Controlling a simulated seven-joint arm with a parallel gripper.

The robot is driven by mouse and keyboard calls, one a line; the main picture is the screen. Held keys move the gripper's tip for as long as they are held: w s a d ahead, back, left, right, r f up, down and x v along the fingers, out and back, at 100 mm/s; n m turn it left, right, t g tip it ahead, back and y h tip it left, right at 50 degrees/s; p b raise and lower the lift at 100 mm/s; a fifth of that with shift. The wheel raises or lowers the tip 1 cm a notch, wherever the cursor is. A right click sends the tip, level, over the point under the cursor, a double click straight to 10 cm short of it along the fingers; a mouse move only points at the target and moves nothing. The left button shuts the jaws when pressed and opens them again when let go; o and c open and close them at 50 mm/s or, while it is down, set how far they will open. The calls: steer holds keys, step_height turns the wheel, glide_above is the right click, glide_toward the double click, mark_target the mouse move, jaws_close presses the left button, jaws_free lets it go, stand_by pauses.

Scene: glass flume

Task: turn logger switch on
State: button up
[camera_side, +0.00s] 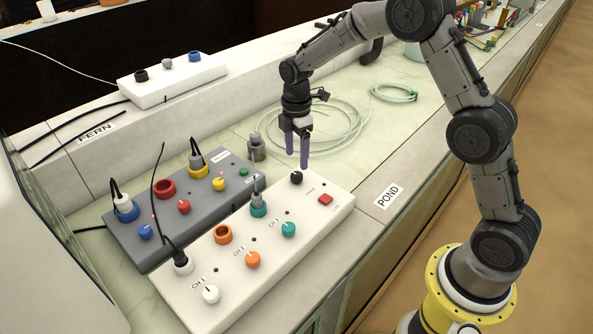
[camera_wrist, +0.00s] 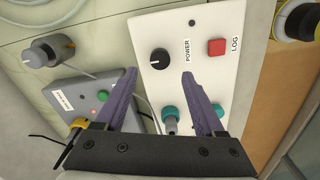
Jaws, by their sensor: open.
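The white logger box (camera_side: 275,255) lies at the front of the bench, with a black knob (camera_side: 296,178) near its far right end. In the wrist view the black knob (camera_wrist: 160,61) sits beside the word POWER, and a red square button (camera_wrist: 216,47) sits beside the word LOG. The red button also shows in the side view (camera_side: 325,199). My gripper (camera_side: 298,164) is open and empty, fingers pointing down just above the black knob. In the wrist view the knob shows between my fingertips (camera_wrist: 160,73), apparently without contact.
A grey box (camera_side: 150,240) with coloured knobs, sockets and plugged cables stands beside the white box. A grey cylindrical part (camera_side: 257,148) with a cable stands behind the knob. A coiled clear hose (camera_side: 340,125) lies behind my gripper. Teal, orange and white knobs run along the white box.

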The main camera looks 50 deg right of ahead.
mark_target(297, 174)
step_height(297, 174, down, 6)
steer(key=shift+f, duration=0.15)
stand_by(0.3)
jaws_close()
